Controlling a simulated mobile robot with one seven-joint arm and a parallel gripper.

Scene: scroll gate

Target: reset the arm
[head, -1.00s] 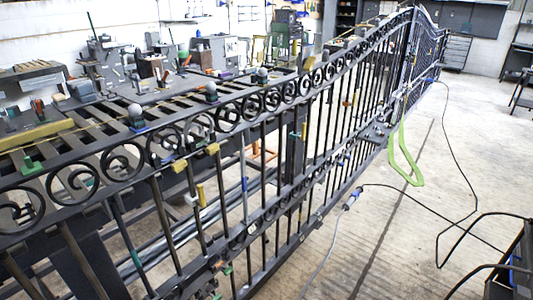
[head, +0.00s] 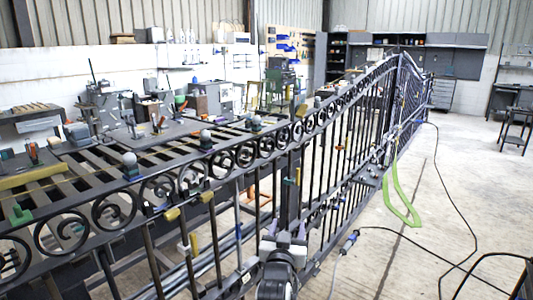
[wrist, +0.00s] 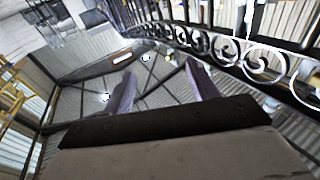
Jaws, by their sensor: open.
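My gripper (wrist: 160,75) is open and empty in the wrist view, with its two fingers apart and nothing between them. That view is strongly tilted, with the roof and walls of the hall behind the fingers. In the head view, part of my arm (head: 278,272) shows at the bottom centre, in front of the black scroll gate (head: 163,189). The gate's scrollwork also shows at the upper right of the wrist view (wrist: 227,49), beside the fingers. I cannot tell how far the gripper is from the bars.
The gate runs from front left to back right. Behind it is a slatted workbench (head: 90,170) with tools and clamps. A green strap (head: 400,205) hangs to the right of the gate. A black cable (head: 458,200) lies on the open concrete floor (head: 455,165).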

